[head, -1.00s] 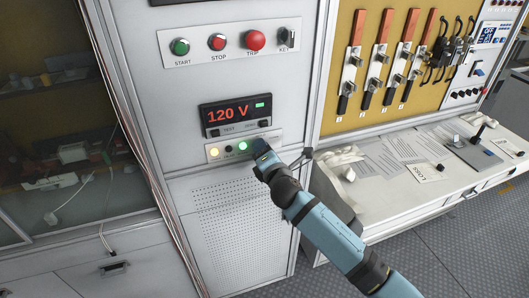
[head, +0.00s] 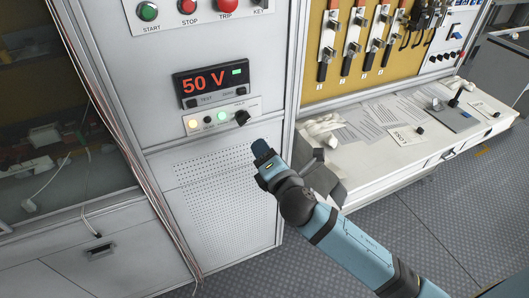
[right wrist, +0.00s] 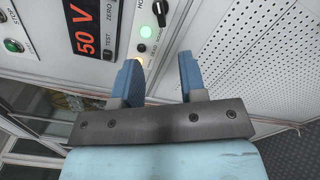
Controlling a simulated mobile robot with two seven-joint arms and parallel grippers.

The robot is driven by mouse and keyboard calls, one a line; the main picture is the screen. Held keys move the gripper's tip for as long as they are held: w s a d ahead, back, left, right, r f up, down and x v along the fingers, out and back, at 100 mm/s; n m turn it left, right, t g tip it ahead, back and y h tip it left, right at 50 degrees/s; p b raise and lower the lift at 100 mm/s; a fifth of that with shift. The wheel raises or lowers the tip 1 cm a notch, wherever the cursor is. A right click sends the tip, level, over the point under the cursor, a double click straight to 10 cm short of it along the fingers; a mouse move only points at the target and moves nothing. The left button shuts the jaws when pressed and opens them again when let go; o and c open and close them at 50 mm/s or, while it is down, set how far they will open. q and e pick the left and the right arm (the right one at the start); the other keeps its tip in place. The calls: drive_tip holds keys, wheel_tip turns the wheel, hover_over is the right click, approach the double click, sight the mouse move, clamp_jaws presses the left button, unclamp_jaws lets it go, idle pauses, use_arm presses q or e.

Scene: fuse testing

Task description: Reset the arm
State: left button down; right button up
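My right arm reaches in from the lower right of the head view. Its gripper (head: 264,158) is just below and right of the black rotary knob (head: 242,117) on the panel and apart from it. In the right wrist view the two blue fingers (right wrist: 160,78) stand apart with nothing between them. The display (head: 210,83) above the knob reads 50 V in red. My left gripper is in neither view.
Green (head: 148,11) and red (head: 227,6) buttons sit above the display. A perforated panel (head: 215,185) lies below the knob. To the right stands a white bench (head: 360,165) with gloves (head: 322,127) and papers, under a yellow board with several switches (head: 329,46).

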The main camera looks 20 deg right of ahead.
drive_tip(key=shift+f, duration=0.1)
idle(0.3)
drive_tip(key=s+f+m+g+y+p, duration=0.2)
drive_tip(key=s+f+m+g+p, duration=0.4)
drive_tip(key=s+f+m, duration=1.3)
drive_tip(key=s+m+g, duration=0.1)
drive_tip(key=s+m, duration=0.1)
drive_tip(key=shift+s+f+y, duration=0.3)
drive_tip(key=shift+f, duration=0.05)
